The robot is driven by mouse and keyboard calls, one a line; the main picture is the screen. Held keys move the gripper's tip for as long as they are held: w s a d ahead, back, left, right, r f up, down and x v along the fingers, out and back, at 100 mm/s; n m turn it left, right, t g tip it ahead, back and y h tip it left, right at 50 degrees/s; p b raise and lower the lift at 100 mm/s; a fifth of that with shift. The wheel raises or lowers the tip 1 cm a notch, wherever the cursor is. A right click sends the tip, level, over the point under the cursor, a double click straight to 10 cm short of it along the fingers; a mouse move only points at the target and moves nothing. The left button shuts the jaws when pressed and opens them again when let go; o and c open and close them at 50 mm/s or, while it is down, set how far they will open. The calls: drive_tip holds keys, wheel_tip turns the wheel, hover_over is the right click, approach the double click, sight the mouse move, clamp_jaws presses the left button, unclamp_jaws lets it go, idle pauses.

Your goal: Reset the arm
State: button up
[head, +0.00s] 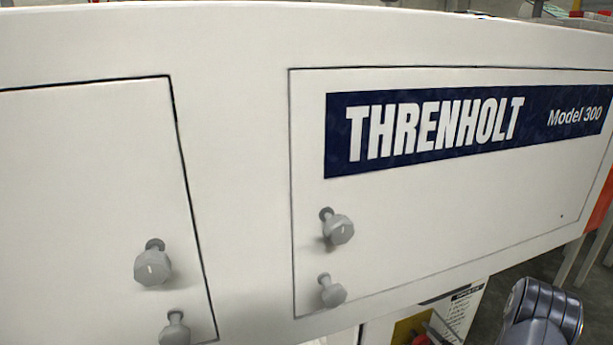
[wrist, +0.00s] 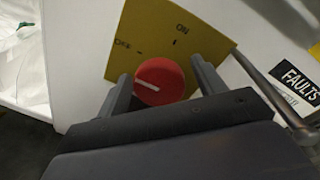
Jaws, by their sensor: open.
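My gripper (wrist: 161,70) is open in the wrist view. Its two fingers stand on either side of a red round knob (wrist: 160,80), with space at both sides; I cannot tell how far the fingertips are from the panel. The knob has a white line across it and sits on a yellow plate (wrist: 150,35) marked ON and OFF. In the head view, the yellow plate (head: 408,328) and part of the red knob (head: 421,340) show at the bottom edge. A grey rounded part of my arm shows at the lower right there; the gripper fingers are not visible.
A large white machine (head: 240,150) with THRENHOLT Model 300 lettering (head: 435,130) and grey knobs (head: 153,265) fills the head view. In the wrist view, a FAULTS label (wrist: 298,80) and a bar (wrist: 265,90) are at the right, and white plastic-like material (wrist: 20,60) is at the left.

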drive_tip(key=m+p, duration=0.3)
drive_tip(key=m, duration=0.1)
drive_tip(key=shift+r+m+p, duration=0.15)
drive_tip(key=shift+m+p, duration=0.25)
drive_tip(key=m+p, duration=0.1)
drive_tip(key=m, duration=0.1)
drive_tip(key=m+p, duration=0.2)
drive_tip(key=m, duration=0.1)
drive_tip(key=shift+a+t+y, duration=0.1)
drive_tip(key=shift+t+y, duration=0.2)
drive_tip(key=shift+y, duration=0.1)
drive_tip(key=shift+s+f, duration=0.2)
drive_tip(key=shift+s, duration=0.2)
